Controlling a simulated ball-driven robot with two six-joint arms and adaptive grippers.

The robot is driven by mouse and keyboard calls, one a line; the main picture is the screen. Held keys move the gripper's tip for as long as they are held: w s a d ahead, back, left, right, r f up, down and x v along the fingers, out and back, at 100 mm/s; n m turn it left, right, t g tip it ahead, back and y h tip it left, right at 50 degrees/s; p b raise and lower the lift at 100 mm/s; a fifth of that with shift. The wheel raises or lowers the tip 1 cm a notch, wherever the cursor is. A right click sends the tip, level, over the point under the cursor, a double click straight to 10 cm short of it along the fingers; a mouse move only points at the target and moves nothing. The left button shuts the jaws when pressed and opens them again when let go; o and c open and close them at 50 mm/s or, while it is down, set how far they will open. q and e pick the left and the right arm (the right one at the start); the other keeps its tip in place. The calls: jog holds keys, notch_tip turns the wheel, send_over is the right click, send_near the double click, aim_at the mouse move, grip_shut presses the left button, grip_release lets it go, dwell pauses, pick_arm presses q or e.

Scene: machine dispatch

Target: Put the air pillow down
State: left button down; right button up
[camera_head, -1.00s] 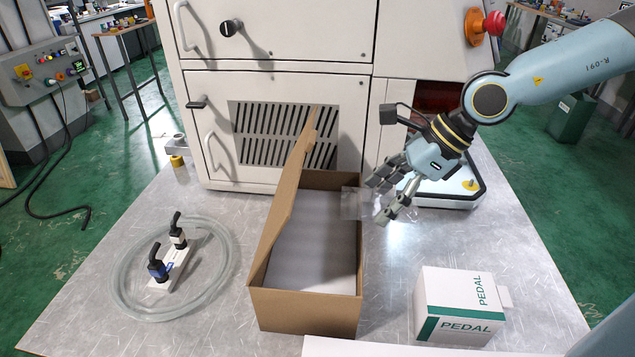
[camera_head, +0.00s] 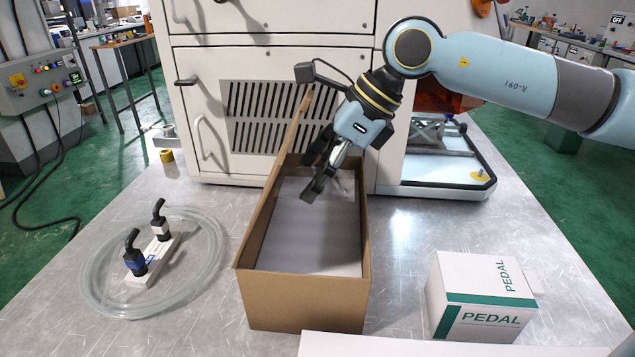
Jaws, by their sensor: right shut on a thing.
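My right gripper (camera_head: 317,180) reaches in from the right, pointing down over the open cardboard box (camera_head: 303,303). It is shut on the air pillow (camera_head: 346,184), a clear film that shows only faintly beside the fingers, over the box's opening. Its outline is hard to make out, and the fingers hide part of it. I cannot tell whether it touches the white sheet (camera_head: 305,245) lying inside the box. My left gripper is not in view.
A white PEDAL carton (camera_head: 480,300) stands right of the box. A coiled clear hose (camera_head: 210,270) surrounds a small valve block (camera_head: 154,258) on the left. A grey machine cabinet (camera_head: 205,60) rises behind. The metal table (camera_head: 400,250) is clear between box and carton.

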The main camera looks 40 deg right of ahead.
jog(key=shift+s+d+f, duration=0.1)
jog(key=shift+s+f, duration=0.05)
jog(key=shift+f, duration=0.2)
jog(key=shift+f+b, duration=0.7)
jog(key=o, duration=0.9)
jog(key=shift+c, duration=0.2)
jog(key=shift+r, duration=0.1)
